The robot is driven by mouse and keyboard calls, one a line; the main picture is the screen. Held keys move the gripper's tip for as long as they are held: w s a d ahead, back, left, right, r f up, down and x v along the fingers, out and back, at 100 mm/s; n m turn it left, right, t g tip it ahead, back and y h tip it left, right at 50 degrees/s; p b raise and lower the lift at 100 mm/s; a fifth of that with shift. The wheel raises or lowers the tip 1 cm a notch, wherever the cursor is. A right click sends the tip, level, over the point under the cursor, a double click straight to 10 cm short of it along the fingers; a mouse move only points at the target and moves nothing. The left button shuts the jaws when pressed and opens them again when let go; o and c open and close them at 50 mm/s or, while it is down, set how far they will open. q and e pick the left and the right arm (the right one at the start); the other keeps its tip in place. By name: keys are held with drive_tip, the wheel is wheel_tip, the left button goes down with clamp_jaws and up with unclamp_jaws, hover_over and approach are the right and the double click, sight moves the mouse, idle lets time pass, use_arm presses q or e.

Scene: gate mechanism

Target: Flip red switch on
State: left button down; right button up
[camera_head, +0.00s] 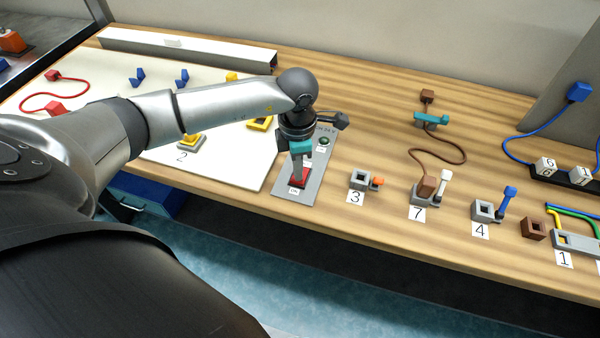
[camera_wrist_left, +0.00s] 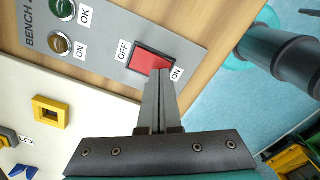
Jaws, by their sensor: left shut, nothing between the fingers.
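The red switch (camera_head: 297,184) is set in a grey panel (camera_head: 317,170) near the table's front edge. In the left wrist view the red switch (camera_wrist_left: 152,59) lies between an OFF label on its left and an ON label on its right. I cannot tell which side is pressed in. My left gripper (camera_head: 297,178) is shut and empty, pointing down at the switch. In the left wrist view its fingertips (camera_wrist_left: 160,72) overlap the switch's lower edge, towards the ON side; contact is unclear. My right gripper is out of view.
A green lamp (camera_wrist_left: 62,9) marked OK and a dull amber lamp (camera_wrist_left: 60,44) marked ON sit on the panel. A yellow frame (camera_wrist_left: 50,111) lies on the white board beside it. Right of the panel stands a grey socket block (camera_head: 361,180) behind label 3.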

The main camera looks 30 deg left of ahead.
use_arm(q)
drive_tip(key=shift+f+b, duration=0.45)
drive_tip(key=shift+f, duration=0.1)
drive_tip(key=shift+r, duration=0.1)
drive_tip(key=shift+r+p, duration=2.7)
drive_tip(key=shift+r, duration=0.8)
drive_tip(key=shift+f, duration=0.1)
